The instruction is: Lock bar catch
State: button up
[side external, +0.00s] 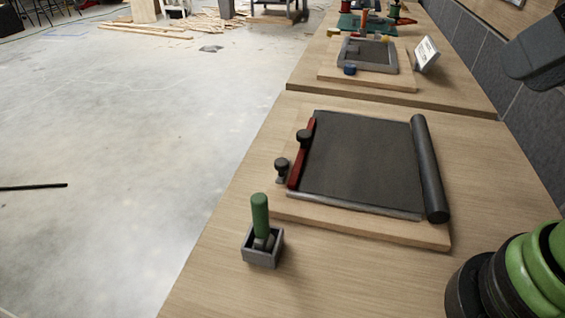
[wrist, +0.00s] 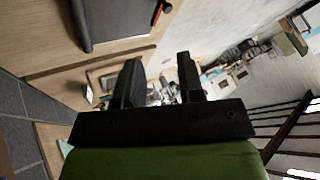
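A red bar (side external: 295,168) with a black knob (side external: 304,136) lies along the left edge of a dark sheet (side external: 355,155) on a wooden board (side external: 360,226). A second, smaller black knob on a short post (side external: 281,168), possibly the catch, stands just left of the bar. Whether the two are engaged is too small to tell. In the wrist view my gripper (wrist: 158,72) is open, with nothing between its fingers. The dark sheet (wrist: 120,18) and a bit of red show beyond the fingers at the top.
A dark roller (side external: 430,168) lies along the sheet's right edge. A green-handled tool (side external: 260,215) stands upright in a small grey box (side external: 262,250) near the table's left edge. Another board with a grey frame (side external: 368,55) sits farther back.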

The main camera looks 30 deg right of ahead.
jog(key=shift+w+n, duration=0.35)
jog(key=shift+n, duration=0.15)
jog(key=c, duration=0.4)
jog(key=w+n, duration=0.2)
jog(key=n, duration=0.1)
jog(key=w+a+n+g, duration=0.1)
jog(key=w+n, duration=0.1)
jog(key=n, duration=0.1)
jog(key=w+a+n+g+h, duration=0.1)
jog(key=w+n, duration=0.1)
jog(key=shift+w+f+n, duration=0.2)
jog(key=shift+w+n, duration=0.2)
grip_shut()
jog(key=w+a+f+n+h, duration=0.1)
jog(key=w+a+f+n, duration=0.5)
jog(key=n, duration=0.5)
jog(key=w+a+f+n+g+h, duration=0.1)
jog(key=w+a+f+n+h, duration=0.1)
jog(key=w+a+f+n, duration=0.4)
notch_tip(320, 180, down, 4)
jog(key=a+n, duration=0.1)
jog(key=n, duration=0.5)
jog(key=shift+w+a+r+n, duration=0.2)
jog(key=shift+a+n, duration=0.1)
